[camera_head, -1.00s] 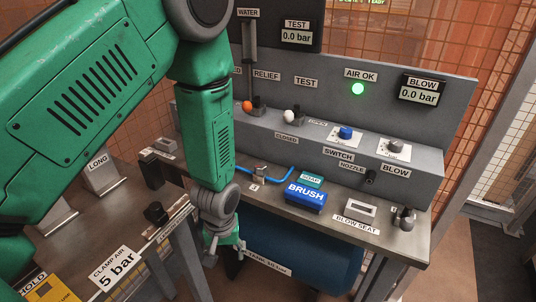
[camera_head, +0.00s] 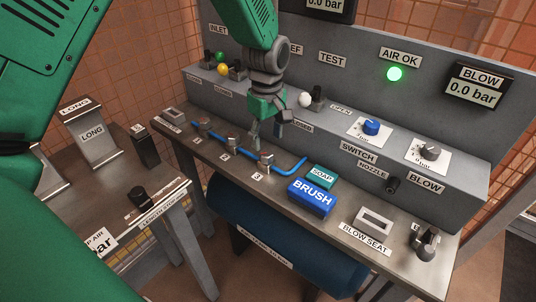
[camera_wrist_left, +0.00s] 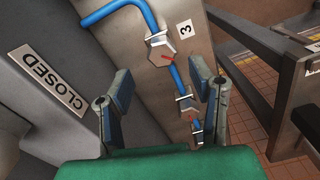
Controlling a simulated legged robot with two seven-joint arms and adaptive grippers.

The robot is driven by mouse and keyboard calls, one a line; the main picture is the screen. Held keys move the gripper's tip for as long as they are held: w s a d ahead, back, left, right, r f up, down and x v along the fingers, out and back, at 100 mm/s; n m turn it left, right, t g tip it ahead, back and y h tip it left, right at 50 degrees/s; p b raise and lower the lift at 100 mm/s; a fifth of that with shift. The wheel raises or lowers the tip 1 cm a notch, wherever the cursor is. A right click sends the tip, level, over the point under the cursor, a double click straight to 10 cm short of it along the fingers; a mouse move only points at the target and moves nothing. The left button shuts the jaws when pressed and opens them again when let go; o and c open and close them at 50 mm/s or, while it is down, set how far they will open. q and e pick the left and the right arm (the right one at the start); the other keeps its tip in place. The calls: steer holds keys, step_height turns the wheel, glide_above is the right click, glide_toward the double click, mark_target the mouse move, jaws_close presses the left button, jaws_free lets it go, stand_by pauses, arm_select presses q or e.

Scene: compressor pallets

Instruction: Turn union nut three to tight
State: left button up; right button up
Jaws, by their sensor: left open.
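Union nut three (camera_head: 265,161) is a grey hex fitting on the blue pipe (camera_head: 290,167) along the bench, with a "3" label in front. In the left wrist view nut three (camera_wrist_left: 160,48) shows a red mark on its face, beside its "3" label (camera_wrist_left: 186,27). Nut two (camera_head: 232,144) and nut one (camera_head: 203,123) sit further left on the same line. My left gripper (camera_head: 268,138) is open and empty, pointing down above and behind the nuts, apart from nut three. In the left wrist view its fingers (camera_wrist_left: 160,85) stand wide, with nut three beyond them.
The grey panel box behind carries valve knobs, including a white one (camera_head: 305,100), and a blue switch (camera_head: 371,127). The blue brush (camera_head: 312,197) and teal soap block (camera_head: 319,176) lie right of nut three. A blow seat (camera_head: 375,222) is further right. A dark tank is below.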

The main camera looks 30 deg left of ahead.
mark_target(267, 152)
arm_select(q)
step_height(267, 152, down, 6)
steer(key=shift+r, duration=0.1)
jaws_close()
